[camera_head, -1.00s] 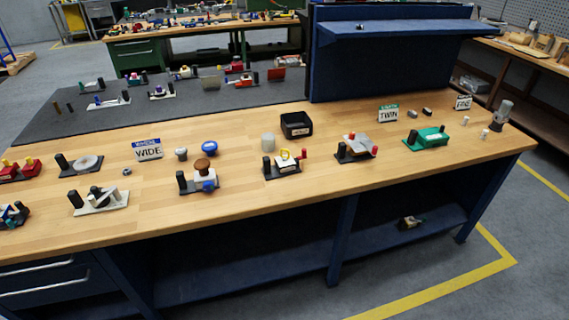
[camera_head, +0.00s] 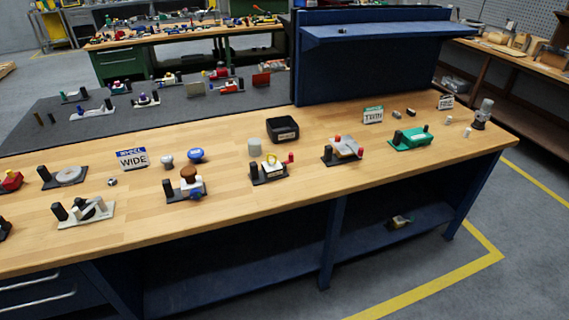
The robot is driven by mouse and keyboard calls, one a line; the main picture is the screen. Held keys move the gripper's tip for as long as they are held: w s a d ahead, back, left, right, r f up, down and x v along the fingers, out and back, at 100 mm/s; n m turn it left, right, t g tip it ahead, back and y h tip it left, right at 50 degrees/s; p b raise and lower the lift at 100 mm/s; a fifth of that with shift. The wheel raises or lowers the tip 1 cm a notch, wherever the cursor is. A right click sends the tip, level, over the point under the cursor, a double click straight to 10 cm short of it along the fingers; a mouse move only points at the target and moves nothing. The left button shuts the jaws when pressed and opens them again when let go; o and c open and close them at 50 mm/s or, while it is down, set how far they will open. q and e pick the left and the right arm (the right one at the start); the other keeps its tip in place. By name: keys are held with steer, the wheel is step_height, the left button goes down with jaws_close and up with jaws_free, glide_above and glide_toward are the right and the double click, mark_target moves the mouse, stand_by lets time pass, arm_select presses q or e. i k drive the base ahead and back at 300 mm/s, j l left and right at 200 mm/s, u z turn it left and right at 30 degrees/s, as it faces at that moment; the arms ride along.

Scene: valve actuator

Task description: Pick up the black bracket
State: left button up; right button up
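Several small fixtures with black L-shaped bases and upright black posts stand in a row on the wooden bench top (camera_head: 330,192). One black base (camera_head: 262,176) holds a yellow ring and a red knob. Another black base (camera_head: 178,192) carries a brown knob and a blue part. A third black base (camera_head: 336,157) carries a grey plate with red knobs, and a further one (camera_head: 46,177) has a grey disc. I cannot tell which of these is the black bracket. Neither gripper is in view.
A blue upright panel (camera_head: 385,65) rises behind. A small object (camera_head: 400,221) lies on the lower shelf. The bench's front strip is clear.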

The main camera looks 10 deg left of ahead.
mark_target(268, 173)
steer(key=i+l+u, duration=0.45)
steer(key=i, duration=0.35)
steer(key=i+l+u, duration=0.4)
steer(key=i+l, duration=0.3)
